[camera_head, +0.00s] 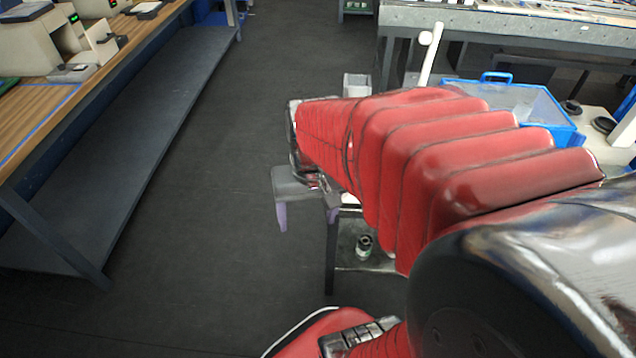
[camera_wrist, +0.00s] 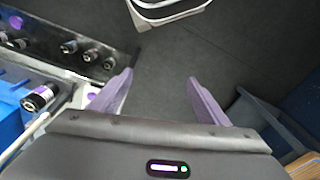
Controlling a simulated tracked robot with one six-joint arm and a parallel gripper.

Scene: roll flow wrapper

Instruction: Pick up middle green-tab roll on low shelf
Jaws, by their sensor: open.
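In the wrist view, several small dark rolls with pale ends stand in a row on the low shelf (camera_wrist: 75,65) at upper left. The middle one of the nearest three (camera_wrist: 90,57) stands between its neighbours (camera_wrist: 68,47) and (camera_wrist: 108,65); tab colours are too small to tell. In the head view, one roll with a greenish tint (camera_head: 364,245) shows on the low shelf (camera_head: 378,262); my arm hides the others. My gripper (camera_wrist: 159,75) has two purple fingers wide apart with only floor between them. It also shows in the head view (camera_head: 308,220), left of the shelf.
Another roll (camera_wrist: 38,98) sits higher up, near a blue bin (camera_wrist: 12,122). A blue-edged clear bin (camera_head: 525,105) stands behind my arm. A wooden-topped bench (camera_head: 60,100) with a grey lower shelf (camera_head: 130,170) runs along the left. The floor between is clear.

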